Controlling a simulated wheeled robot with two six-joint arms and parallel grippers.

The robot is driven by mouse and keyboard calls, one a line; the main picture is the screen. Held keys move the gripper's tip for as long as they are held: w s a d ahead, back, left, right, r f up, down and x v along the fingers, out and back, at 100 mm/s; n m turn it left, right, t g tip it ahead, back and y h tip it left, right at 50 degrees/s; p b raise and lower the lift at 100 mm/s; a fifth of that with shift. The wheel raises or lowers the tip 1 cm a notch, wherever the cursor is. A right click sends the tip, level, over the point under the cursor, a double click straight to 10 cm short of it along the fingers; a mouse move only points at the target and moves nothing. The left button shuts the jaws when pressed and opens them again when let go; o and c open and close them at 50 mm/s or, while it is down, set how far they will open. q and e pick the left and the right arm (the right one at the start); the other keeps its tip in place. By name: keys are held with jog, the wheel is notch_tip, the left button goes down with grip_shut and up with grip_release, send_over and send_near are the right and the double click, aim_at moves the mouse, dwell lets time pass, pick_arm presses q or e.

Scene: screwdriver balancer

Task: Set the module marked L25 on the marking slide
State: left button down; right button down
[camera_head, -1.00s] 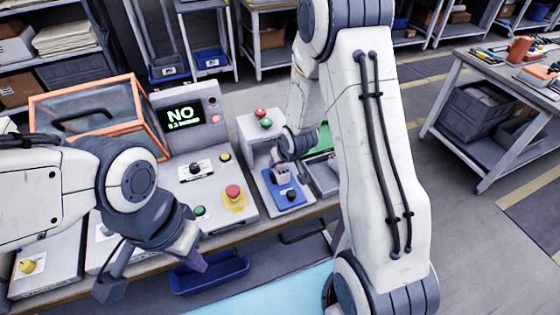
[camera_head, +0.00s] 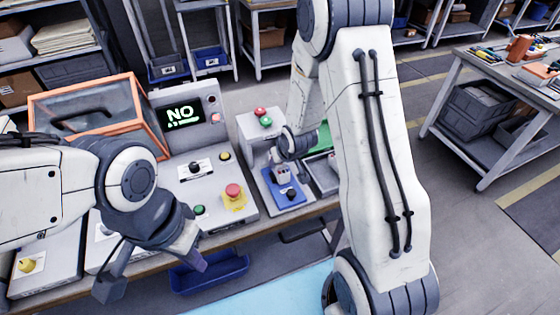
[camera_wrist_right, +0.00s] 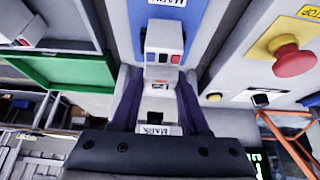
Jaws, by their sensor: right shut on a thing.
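A small pale grey module (camera_wrist_right: 163,48) with a blue and a red spot is between the fingertips of my right gripper (camera_wrist_right: 160,82). No L25 marking can be read on it. In the head view the module (camera_head: 282,177) is at the blue marking slide (camera_head: 297,202), low over it or touching; I cannot tell which. The slide also shows in the right wrist view (camera_wrist_right: 205,18), with a MARK label. My right gripper (camera_head: 283,162) is shut on the module, partly hidden by its own arm. My left gripper (camera_head: 196,262) hangs above the bench's front edge; its opening is unclear.
A screen (camera_head: 183,115) reads NO, with smaller text below. A red stop button (camera_head: 233,191) stands left of the slide. A green tray (camera_wrist_right: 65,72) lies on the slide's other side. A blue bin (camera_head: 210,272) is below the left gripper.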

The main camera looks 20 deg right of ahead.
jog(key=shift+w+f+b, duration=0.1)
jog(key=shift+f+b, duration=0.4)
jog(key=shift+f, duration=0.15)
dwell(1.2)
jog(key=shift+c, duration=1.6)
grip_release()
jog(key=p+v, duration=0.2)
jog(key=v, duration=0.8)
jog(key=shift+r, duration=0.2)
